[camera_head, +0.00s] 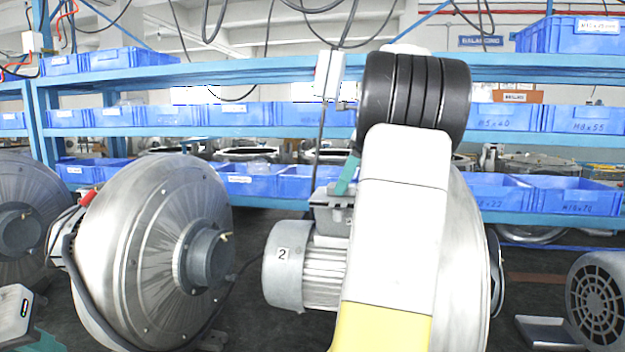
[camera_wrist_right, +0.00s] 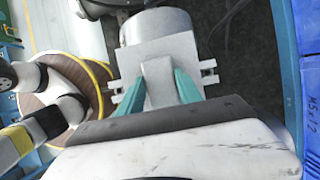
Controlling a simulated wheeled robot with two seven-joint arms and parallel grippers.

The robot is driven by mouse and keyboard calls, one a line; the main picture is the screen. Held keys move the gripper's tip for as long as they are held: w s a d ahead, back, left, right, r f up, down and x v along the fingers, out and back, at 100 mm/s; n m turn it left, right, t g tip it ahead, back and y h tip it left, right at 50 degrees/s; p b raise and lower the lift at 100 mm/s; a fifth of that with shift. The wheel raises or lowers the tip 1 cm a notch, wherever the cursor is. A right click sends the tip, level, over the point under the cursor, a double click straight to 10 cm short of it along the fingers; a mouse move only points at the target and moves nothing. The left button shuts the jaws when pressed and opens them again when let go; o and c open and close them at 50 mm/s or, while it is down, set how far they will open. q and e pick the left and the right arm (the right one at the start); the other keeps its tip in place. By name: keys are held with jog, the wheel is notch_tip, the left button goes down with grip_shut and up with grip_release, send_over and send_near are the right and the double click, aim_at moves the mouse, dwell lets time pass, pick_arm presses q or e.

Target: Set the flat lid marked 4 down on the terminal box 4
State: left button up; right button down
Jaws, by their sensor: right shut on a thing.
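My right gripper (camera_head: 347,178) points down at the top of a grey motor (camera_head: 300,268) marked 2. In the right wrist view its teal fingers (camera_wrist_right: 159,78) are shut on a grey raised block, the grip of a flat lid (camera_wrist_right: 128,62). The plate lies over the motor's top, with the motor's round end (camera_wrist_right: 158,26) just beyond. The grey terminal box (camera_head: 332,228) is under the fingers in the head view; I cannot tell whether lid and box touch. No 4 is readable. My left gripper (camera_head: 40,341) shows only partly at the lower left, its fingertips cut off.
A large silver blower (camera_head: 150,250) stands left of the motor; another housing (camera_head: 465,270) is behind my right arm. A blue shelf (camera_head: 270,66) with blue bins spans the back.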

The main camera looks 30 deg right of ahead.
jog(key=shift+f, duration=0.3)
jog(key=c, duration=0.7)
grip_release()
jog(key=shift+v, duration=3.85)
jog(key=shift+a, duration=0.1)
jog(key=a+n, duration=0.1)
jog(key=a, duration=0.1)
jog(key=a+n, duration=0.2)
jog(key=a, duration=0.1)
jog(key=a+f+n, duration=0.1)
jog(key=a+n, duration=0.1)
jog(key=a, duration=0.1)
jog(key=shift+s+f+h, duration=0.15)
jog(key=shift+s+h, duration=0.05)
jog(key=shift+h, duration=0.1)
jog(key=s+a+f+n+t, duration=0.1)
jog(key=s+a+f+n, duration=0.3)
jog(key=a+f+n, duration=0.2)
jog(key=s+a+f+n+t, duration=0.1)
jog(key=s+a+f+n, duration=0.4)
jog(key=a+n, duration=0.3)
jog(key=s+a+f+n+t, duration=0.1)
jog(key=s+a+f+n, duration=0.3)
jog(key=a+f+n, duration=0.3)
jog(key=shift+s+a+f+n+h, duration=0.1)
jog(key=shift+s+a+n+h, duration=0.2)
jog(key=shift+h, duration=0.1)
